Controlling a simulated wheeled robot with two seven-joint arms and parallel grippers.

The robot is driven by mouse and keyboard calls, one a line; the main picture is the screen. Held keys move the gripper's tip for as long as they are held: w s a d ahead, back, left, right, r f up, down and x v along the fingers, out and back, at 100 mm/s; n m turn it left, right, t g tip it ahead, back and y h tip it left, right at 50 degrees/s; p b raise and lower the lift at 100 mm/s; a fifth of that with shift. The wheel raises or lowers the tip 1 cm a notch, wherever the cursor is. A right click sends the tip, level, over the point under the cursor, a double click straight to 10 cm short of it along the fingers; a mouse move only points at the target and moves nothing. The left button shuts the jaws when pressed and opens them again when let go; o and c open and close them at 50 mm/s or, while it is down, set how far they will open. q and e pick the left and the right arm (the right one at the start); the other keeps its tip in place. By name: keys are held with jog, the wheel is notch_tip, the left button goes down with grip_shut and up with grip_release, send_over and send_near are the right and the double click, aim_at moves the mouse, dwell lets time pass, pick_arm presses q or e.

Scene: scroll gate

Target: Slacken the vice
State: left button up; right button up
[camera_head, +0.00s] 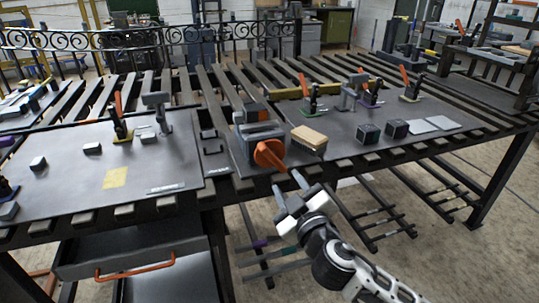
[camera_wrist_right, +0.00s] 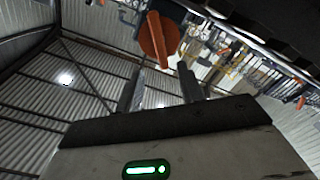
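The vice (camera_head: 262,132) is a grey block with an orange handle (camera_head: 268,155) on its front, on the slatted bench near its front edge. My right gripper (camera_head: 287,182) is open and empty in front of and slightly below the handle, its two fingers spread. In the right wrist view the orange handle (camera_wrist_right: 158,38) shows just beyond and between the fingertips (camera_wrist_right: 160,80), apart from them as far as I can tell. Whether the vice's jaws hold anything is unclear. My left gripper is not in view.
A tan-topped block (camera_head: 309,138) sits right of the vice. Dark cubes (camera_head: 368,134) and upright toggle clamps (camera_head: 309,100) stand farther right. More clamps and small blocks stand on the left grey plate (camera_head: 60,155). An orange-handled drawer (camera_head: 135,265) is below the bench.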

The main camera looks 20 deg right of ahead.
aim_at(273, 160)
jog(key=w, duration=1.3)
jog(key=shift+w+a+p, duration=0.25)
jog(key=shift+w+p, duration=0.05)
jog(key=shift+p, duration=0.1)
jog(key=shift+c, duration=0.4)
grip_shut()
